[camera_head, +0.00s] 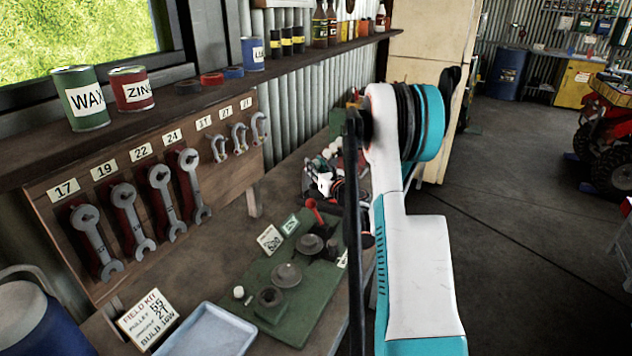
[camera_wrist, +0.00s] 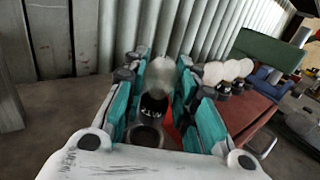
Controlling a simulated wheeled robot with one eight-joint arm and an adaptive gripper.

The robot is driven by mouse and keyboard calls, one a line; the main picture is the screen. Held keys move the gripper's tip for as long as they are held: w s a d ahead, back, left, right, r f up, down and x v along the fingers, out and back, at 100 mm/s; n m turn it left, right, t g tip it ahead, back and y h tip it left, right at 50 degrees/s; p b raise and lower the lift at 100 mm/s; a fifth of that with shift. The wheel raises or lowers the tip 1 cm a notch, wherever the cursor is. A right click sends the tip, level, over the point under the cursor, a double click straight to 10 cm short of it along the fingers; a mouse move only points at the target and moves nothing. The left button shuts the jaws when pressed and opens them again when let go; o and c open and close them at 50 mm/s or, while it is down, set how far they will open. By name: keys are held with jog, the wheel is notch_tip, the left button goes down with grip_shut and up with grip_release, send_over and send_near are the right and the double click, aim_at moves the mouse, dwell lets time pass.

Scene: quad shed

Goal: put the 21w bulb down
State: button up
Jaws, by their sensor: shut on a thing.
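The 21w bulb (camera_wrist: 154,104) has a pale glass top and a dark base with light lettering, partly readable. It stands between the teal fingers of my gripper (camera_wrist: 160,98) in the wrist view, and the gripper is shut on it. A dark round ring (camera_wrist: 147,137) shows just in front of the base; I cannot tell whether they touch. In the head view my gripper (camera_head: 322,183) is over the far part of the bench, mostly hidden behind my arm. I cannot make out the held bulb there.
Several other bulbs (camera_wrist: 228,72) with dark bases stand by a red surface (camera_wrist: 240,108), right of my gripper. A green board with round parts (camera_head: 300,258), a pale tray (camera_head: 208,332) and a field kit card (camera_head: 149,318) lie nearer. Wrenches hang on a wooden rack (camera_head: 150,190).

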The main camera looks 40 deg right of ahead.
jog(key=shift+f+b, duration=0.55)
jog(key=shift+f, duration=1.6)
jog(key=shift+f, duration=0.15)
jog(key=o, duration=1.1)
jog(key=shift+c, duration=0.2)
